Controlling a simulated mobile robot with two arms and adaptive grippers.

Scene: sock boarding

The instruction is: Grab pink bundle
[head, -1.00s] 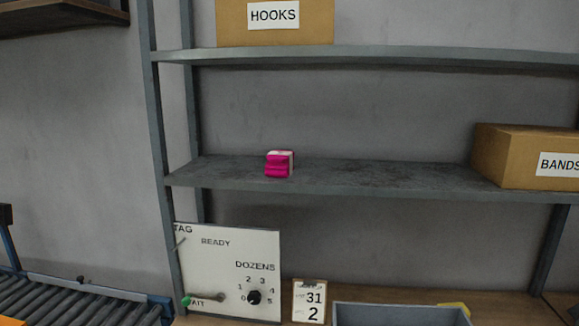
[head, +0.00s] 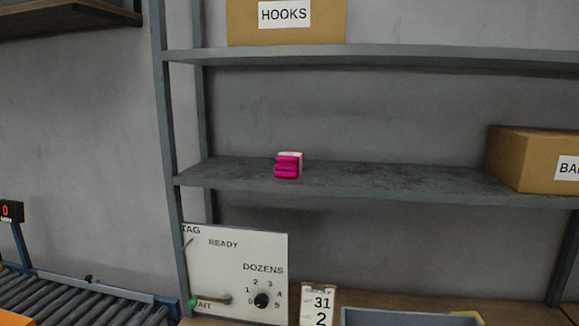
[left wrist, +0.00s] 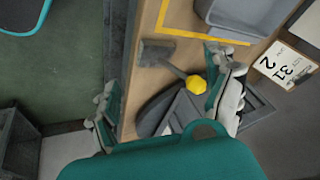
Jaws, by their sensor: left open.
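The pink bundle (head: 287,168) sits on the middle grey shelf (head: 380,180), left of the shelf's middle, in the head view. It has a white band on top. Nothing touches it. My left gripper (left wrist: 166,100) shows only in the left wrist view, open and empty, with its fingers wide apart over the edge of the workbench. It is not at the bundle, which is out of that view. My right gripper is in neither view.
A HOOKS box (head: 285,22) stands on the upper shelf and another box (head: 530,160) at the right of the middle shelf. Below are a dial panel (head: 235,275), a number card (head: 318,304) and a grey bin (head: 410,317). A roller conveyor (head: 80,300) is at lower left.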

